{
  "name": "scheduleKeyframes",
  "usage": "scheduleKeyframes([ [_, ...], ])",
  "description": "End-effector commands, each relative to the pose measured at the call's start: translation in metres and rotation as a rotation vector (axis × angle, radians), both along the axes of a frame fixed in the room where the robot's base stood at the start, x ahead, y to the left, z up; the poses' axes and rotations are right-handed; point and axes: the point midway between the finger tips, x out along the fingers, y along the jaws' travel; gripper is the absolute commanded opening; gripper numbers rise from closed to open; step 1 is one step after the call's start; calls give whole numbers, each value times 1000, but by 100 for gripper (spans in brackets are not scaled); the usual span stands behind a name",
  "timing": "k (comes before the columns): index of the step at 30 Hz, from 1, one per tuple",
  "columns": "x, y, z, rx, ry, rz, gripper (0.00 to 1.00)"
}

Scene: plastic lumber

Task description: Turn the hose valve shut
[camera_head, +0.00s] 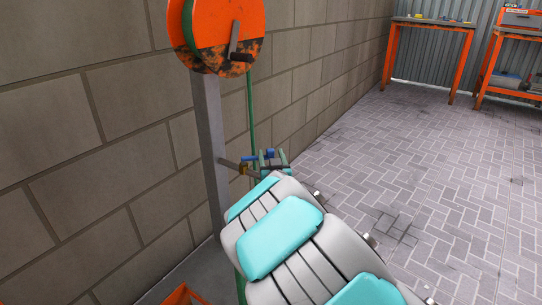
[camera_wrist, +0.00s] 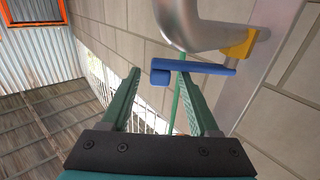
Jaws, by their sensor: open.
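The hose valve has a blue lever (camera_head: 257,156) on a pipe that sticks out from the grey post. In the wrist view the blue lever (camera_wrist: 205,68) lies across, just beyond my fingertips, with its bent end between them in the picture. A silver curved pipe (camera_wrist: 195,28) and a yellow collar (camera_wrist: 238,45) are beside it. My gripper (camera_wrist: 160,76) has two green fingers, spread apart with nothing gripped. In the head view my gripper (camera_head: 270,160) is right beside the lever. I cannot tell whether the fingers touch it.
A grey post (camera_head: 207,125) carries an orange hose reel (camera_head: 205,48) in front of the block wall (camera_head: 75,120). A green hose (camera_head: 251,100) hangs behind the valve. An orange workbench (camera_head: 428,23) and shelf unit (camera_head: 493,62) stand far back. The paved floor (camera_head: 430,150) at right is clear.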

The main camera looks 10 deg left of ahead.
Motion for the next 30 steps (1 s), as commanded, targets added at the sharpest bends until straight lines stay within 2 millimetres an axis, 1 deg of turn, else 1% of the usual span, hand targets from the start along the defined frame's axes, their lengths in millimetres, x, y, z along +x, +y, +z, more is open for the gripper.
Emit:
scheduleKeyframes([
  [3,4,1,0,0,0,0,61],
  [11,4,2,0,0,0,0,61],
  [27,4,2,0,1,0,0,0],
  [30,4,2,0,1,0,0,0],
])
